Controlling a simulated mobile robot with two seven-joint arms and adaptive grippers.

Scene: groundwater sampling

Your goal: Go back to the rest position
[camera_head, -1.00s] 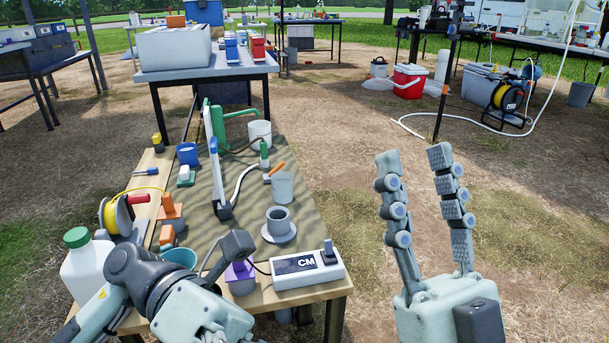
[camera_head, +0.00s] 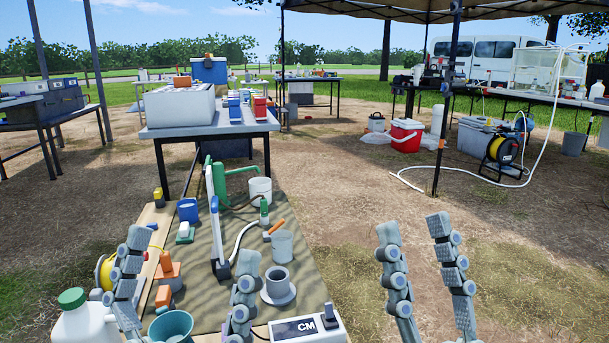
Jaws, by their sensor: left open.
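My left gripper (camera_head: 191,250) shows at the bottom left of the head view. Its two grey fingers point up, spread wide apart, in front of the near part of the sampling table (camera_head: 318,290). Nothing is held between them; a teal cup and orange-topped pieces show behind the gap. My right gripper (camera_head: 413,228) stands right of the table over bare ground. Its two fingers point up, apart, with nothing between them. Both palms are cut off by the bottom edge of the view.
A purple item is partly hidden by a left finger.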

